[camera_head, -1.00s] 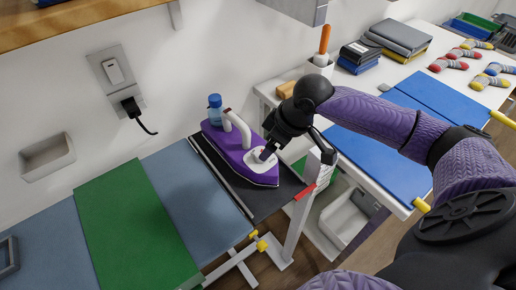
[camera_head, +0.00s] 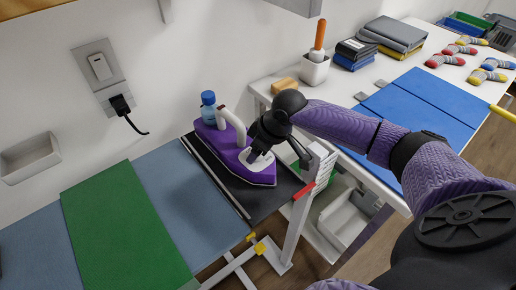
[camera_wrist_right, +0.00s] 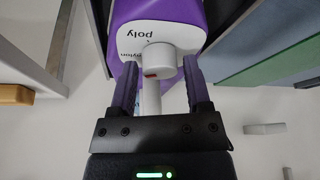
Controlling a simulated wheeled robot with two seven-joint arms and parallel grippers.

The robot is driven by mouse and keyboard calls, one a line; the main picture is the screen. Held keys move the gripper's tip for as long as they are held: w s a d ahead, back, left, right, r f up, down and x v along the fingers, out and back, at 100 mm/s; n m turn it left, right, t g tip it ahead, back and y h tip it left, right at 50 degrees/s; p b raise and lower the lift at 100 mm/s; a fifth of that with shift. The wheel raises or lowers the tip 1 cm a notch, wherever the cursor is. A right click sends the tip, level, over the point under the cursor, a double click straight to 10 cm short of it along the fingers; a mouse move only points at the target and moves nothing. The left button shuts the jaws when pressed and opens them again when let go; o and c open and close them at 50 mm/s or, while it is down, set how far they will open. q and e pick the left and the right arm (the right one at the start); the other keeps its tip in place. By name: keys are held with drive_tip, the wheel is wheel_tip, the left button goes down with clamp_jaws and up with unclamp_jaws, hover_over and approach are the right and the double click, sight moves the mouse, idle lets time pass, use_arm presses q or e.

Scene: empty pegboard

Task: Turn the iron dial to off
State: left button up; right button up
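The purple iron (camera_head: 262,178) stands on the dark end of the ironing board, with a white handle. In the right wrist view its white dial (camera_wrist_right: 158,58) shows with a small red mark, on a white plate printed with fabric words such as "poly". My right gripper (camera_head: 256,156) is down at the iron's white plate. In the right wrist view its two fingers (camera_wrist_right: 160,66) are apart, one on each side of the dial, with gaps visible. The dial is hidden by the gripper in the head view. My left gripper is not in view.
A blue-capped bottle (camera_head: 208,108) stands right behind the iron. A wall socket (camera_head: 119,103) with a black plug is at the left. A green cloth (camera_head: 125,225) lies over the blue board. A white table (camera_head: 285,82) stands to the right.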

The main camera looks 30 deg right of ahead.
clamp_jaws()
